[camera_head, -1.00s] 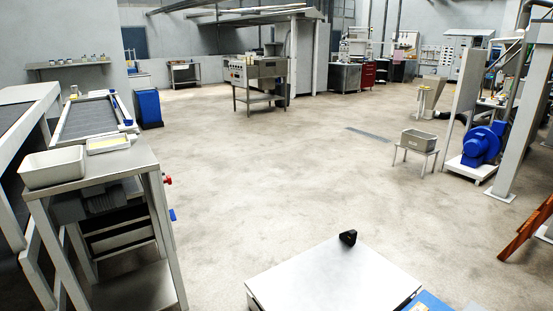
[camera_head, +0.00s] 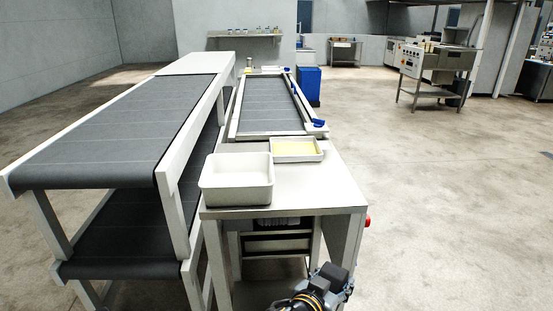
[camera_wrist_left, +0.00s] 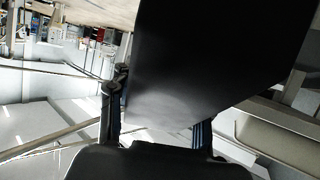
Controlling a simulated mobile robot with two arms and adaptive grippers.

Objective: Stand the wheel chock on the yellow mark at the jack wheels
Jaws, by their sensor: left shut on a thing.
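My left gripper (camera_head: 324,287) shows at the bottom of the head view, in front of the machine's near table. It is shut on a black block, the wheel chock (camera_head: 334,273). In the left wrist view the chock (camera_wrist_left: 195,60) is large, dark and smooth, and it fills the upper middle between the fingers of the left gripper (camera_wrist_left: 160,118). Its far end is cut off by the frame. The yellow mark and the jack wheels do not show in either view now. My right gripper is not in view.
The sheeter's grey belts (camera_head: 130,128) run along the left. A white tub (camera_head: 237,192) and a tray with yellow contents (camera_head: 297,150) stand on the near table (camera_head: 330,190). A blue bin (camera_head: 308,85) is behind. Open floor (camera_head: 450,200) lies to the right.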

